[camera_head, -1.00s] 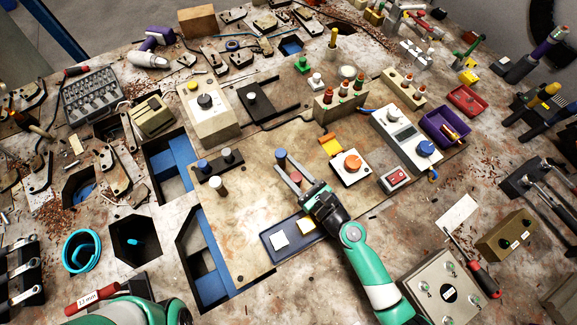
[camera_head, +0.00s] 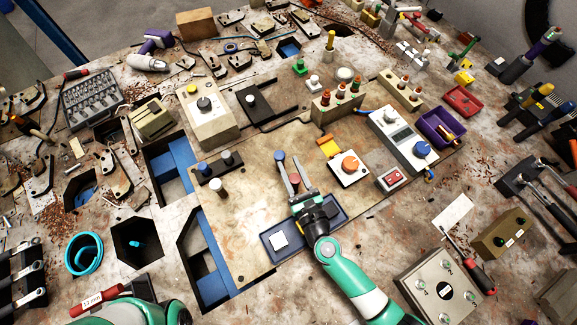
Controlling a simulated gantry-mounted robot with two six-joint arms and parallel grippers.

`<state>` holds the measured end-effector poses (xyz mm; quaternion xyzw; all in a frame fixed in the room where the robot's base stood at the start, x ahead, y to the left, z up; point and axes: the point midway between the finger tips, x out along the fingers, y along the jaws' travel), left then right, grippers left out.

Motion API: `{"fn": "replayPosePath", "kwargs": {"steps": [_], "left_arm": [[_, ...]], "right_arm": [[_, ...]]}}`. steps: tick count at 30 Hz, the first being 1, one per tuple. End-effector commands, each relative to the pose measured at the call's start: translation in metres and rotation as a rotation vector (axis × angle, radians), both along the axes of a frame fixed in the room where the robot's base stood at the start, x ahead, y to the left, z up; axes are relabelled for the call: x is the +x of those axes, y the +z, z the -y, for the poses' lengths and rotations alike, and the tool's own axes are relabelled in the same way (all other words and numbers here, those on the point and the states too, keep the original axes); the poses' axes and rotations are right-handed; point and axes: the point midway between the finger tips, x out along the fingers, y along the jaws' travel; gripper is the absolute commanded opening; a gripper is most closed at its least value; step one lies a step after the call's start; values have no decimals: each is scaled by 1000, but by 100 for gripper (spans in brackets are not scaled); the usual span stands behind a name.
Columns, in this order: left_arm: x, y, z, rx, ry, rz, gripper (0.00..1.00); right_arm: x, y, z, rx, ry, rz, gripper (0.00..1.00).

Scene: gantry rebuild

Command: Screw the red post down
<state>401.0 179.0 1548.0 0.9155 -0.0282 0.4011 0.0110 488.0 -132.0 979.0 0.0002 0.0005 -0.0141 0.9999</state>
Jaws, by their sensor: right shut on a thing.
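The red post (camera_head: 294,179) stands on the worn beige board (camera_head: 250,150) near the middle of the head view; only its dull red top shows. My right gripper (camera_head: 294,181) reaches up from below with a finger on each side of it and is shut on the red post. A blue-topped post (camera_head: 280,157) stands just beyond the fingertips. How the lower end of the red post sits is hidden. My left arm shows only as green links at the bottom left; its gripper is out of view.
A dark blue tray (camera_head: 267,251) with a white tile lies below my right gripper. A white box with an orange knob (camera_head: 349,164) is close on the right. Open recesses lie farther left.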

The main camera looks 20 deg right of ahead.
Motion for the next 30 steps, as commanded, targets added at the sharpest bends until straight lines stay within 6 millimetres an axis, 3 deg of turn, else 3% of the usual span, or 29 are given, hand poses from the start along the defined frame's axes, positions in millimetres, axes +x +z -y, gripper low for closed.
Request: {"fn": "replayPosePath", "kwargs": {"steps": [11,30], "left_arm": [[0,-17,0,0,0,0,70],[0,-121,0,0,0,0,70]], "right_arm": [[-1,-2,8,1,-351,6,0],[-11,-4,23,4,-901,11,0]]}}
